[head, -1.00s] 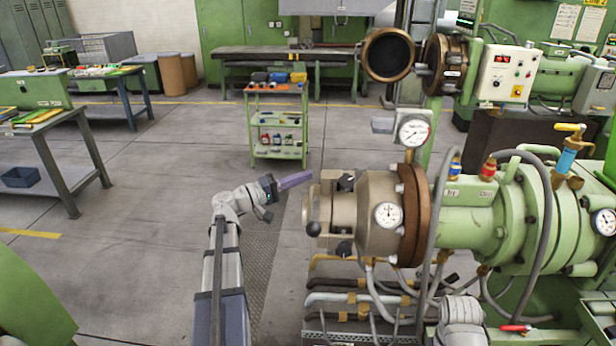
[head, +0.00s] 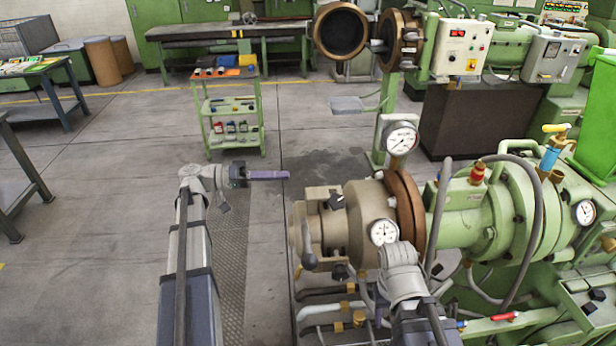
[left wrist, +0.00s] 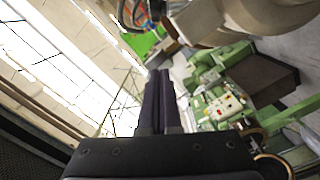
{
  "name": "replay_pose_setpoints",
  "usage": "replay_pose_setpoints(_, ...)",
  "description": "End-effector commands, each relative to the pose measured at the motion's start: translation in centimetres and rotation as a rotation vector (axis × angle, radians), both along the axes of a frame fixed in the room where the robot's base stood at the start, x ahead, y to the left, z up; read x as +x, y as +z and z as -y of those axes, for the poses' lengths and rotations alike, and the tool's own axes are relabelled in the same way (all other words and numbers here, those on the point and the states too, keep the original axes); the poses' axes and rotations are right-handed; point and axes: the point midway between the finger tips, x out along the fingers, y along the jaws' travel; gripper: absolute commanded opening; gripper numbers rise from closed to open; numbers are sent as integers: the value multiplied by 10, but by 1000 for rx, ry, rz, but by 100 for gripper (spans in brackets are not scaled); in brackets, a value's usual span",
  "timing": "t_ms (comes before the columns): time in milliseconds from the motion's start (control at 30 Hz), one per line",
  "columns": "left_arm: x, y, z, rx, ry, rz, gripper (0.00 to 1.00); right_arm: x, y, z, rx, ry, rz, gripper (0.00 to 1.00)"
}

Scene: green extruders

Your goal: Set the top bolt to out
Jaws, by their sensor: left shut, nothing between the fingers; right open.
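The extruder's beige round head (head: 345,228) faces left in the head view. A dark bolt knob (head: 337,201) sits at its top, with a light block beside it. Another dark knob (head: 340,272) sits at its lower side, and a grey handle (head: 307,245) is on its front face. My left gripper (head: 288,174) is shut and empty, with its purple fingers pointing right. In the picture it is up and left of the top knob, apart from it. In the left wrist view its closed fingers (left wrist: 160,80) point up the picture.
A pressure gauge (head: 400,138) stands above the head, and another gauge (head: 383,232) is on its side. Hoses and pipes (head: 330,312) run below. A green trolley (head: 232,112) stands behind my left gripper.

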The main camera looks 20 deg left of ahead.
Motion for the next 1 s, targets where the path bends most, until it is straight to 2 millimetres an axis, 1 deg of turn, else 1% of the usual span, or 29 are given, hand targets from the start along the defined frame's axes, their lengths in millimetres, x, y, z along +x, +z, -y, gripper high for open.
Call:
replay_pose_setpoints(167, 1, -1, 4, 1, -3, 1, 0, 0, -1, 0, 0, 0, 0, 50)
replay_pose_setpoints(267, 4, -1, 15, 1, -4, 1, 0, 0, -1, 0, 0, 0, 0, 50)
replay_pose_setpoints(700, 35, -2, 95, 0, -4, 0, 0, 0, -2, 0, 0, 0, 0, 50)
replay_pose_setpoints(733, 35, -4, 99, 0, -4, 0, 0, 0, -4, 0, 0, 0, 0, 50)
replay_pose_setpoints(800, 23, -15, 103, 0, 0, 0, 0, 0, -15, 0, 0, -1, 0, 50)
replay_pose_setpoints(1000, 12, -23, 112, 0, 0, 0, 0, 0, -23, 0, 0, -1, 0, 50)
